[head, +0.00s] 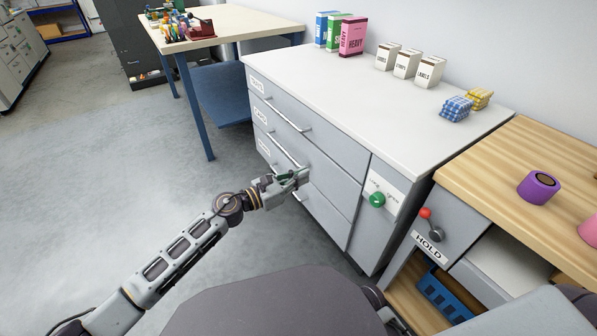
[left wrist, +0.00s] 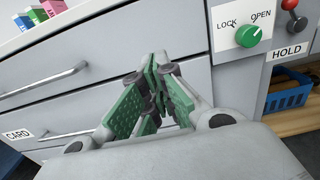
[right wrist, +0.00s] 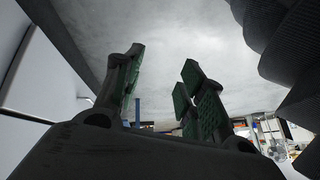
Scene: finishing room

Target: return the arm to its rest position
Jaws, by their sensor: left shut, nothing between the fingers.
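My left gripper (head: 293,178) is in front of the grey drawer cabinet (head: 335,205), by the lower drawers. Its arm reaches in from the lower left. In the left wrist view its green-padded fingers (left wrist: 155,75) are together with nothing between them, and the drawer fronts are behind them. Whether they touch a drawer front or handle I cannot tell. In the right wrist view my right gripper (right wrist: 162,75) has its fingers apart and empty, with pale grey floor behind. The right gripper is not clearly seen in the head view.
The cabinet has bar handles (head: 288,114) and a green LOCK/OPEN knob (head: 377,200). A blue-legged table (head: 225,22) stands behind. The floor at left (head: 90,160) is clear.

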